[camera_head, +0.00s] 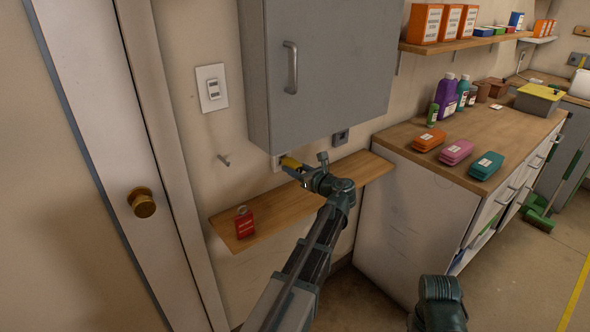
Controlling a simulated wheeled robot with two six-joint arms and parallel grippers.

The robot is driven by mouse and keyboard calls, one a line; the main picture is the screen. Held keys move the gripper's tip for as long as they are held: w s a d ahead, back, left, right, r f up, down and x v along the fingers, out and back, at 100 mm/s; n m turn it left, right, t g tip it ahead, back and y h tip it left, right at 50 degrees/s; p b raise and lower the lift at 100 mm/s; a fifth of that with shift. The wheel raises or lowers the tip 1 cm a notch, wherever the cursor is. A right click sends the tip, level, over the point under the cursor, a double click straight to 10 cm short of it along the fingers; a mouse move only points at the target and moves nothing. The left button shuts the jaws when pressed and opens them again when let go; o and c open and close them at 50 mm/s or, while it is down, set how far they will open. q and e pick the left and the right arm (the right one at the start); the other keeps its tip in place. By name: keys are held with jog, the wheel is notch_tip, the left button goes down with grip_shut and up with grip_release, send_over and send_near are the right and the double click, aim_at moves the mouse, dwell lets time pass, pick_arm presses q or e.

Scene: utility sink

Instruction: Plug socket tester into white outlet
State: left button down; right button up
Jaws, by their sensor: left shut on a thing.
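A yellow socket tester (290,163) is held in my left gripper (301,174), which is shut on it. The tester points left toward the wall below the grey cabinet. A white outlet (276,162) shows partly at the wall just behind the tester's far end. The gripper and tester hide much of it. I cannot tell whether the tester touches the outlet or is in it. My right gripper is not in view; only a dark part of my right arm shows at the bottom.
A wooden shelf (268,208) runs under my left gripper, with a red tag-like item (244,222) at its left end. The grey cabinet (320,65) hangs close above. A grey outlet (341,137) is to the right.

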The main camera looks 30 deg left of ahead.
pick_arm(q)
jog(key=shift+x, duration=1.1)
jog(key=shift+c, duration=1.7)
grip_release()
jog(key=shift+r, duration=0.2)
jog(key=p+v, duration=0.2)
jog(key=v, duration=1.1)
jog(key=shift+s+d, duration=0.2)
jog(key=shift+d, duration=0.15)
